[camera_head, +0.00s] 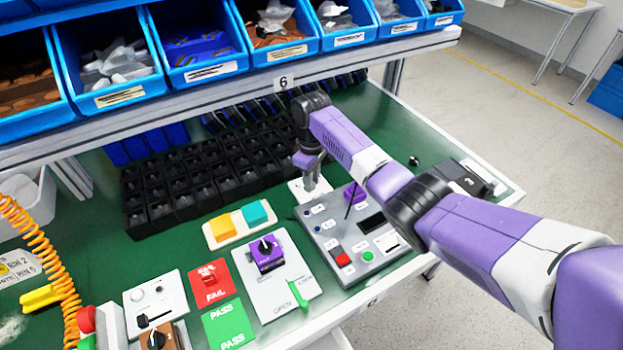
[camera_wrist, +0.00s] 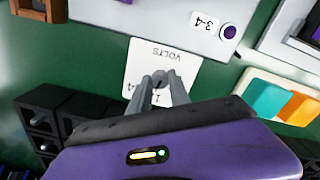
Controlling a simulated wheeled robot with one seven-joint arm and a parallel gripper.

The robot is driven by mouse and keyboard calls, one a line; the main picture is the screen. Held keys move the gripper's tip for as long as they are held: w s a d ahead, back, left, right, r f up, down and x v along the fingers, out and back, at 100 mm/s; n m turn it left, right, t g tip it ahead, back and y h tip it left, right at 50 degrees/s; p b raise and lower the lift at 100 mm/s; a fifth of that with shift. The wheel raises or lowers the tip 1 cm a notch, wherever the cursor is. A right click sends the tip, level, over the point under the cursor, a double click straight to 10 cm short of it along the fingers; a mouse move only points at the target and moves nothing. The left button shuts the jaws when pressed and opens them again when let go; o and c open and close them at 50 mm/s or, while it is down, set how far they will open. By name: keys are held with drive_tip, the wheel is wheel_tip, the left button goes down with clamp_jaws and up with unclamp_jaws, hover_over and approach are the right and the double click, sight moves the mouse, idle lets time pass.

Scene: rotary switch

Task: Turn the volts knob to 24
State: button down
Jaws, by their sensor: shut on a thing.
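The white plate marked VOLTS (camera_wrist: 160,54) lies flat on the green bench and appears upside down in the wrist view. In the head view the plate (camera_head: 298,189) is partly covered by my gripper (camera_head: 312,186), which points down at it. In the wrist view my gripper (camera_wrist: 160,80) has its two grey fingers close together over the plate, shut on the volts knob. The knob is mostly hidden between the fingers, so its pointing direction cannot be read.
A grey control panel (camera_head: 328,231) with buttons stands close to the right of the plate. A yellow and teal block pair (camera_head: 240,222) sits to the left. Black compartment trays (camera_head: 190,180) lie behind, under a shelf of blue bins (camera_head: 205,45).

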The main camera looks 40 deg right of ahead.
drive_tip(key=shift+w+r+m+p, duration=0.1)
drive_tip(key=shift+m+p, duration=0.75)
drive_tip(key=shift+m, duration=0.6)
drive_tip(key=shift+w+r+m+p, duration=0.1)
drive_tip(key=shift+m+p, duration=0.7)
drive_tip(key=shift+m, duration=0.65)
idle(1.4)
drive_tip(key=c, duration=1.5)
unclamp_jaws()
drive_tip(key=o, duration=0.3)
drive_tip(key=shift+s+f, duration=0.1)
drive_tip(key=shift+r, duration=3.9)
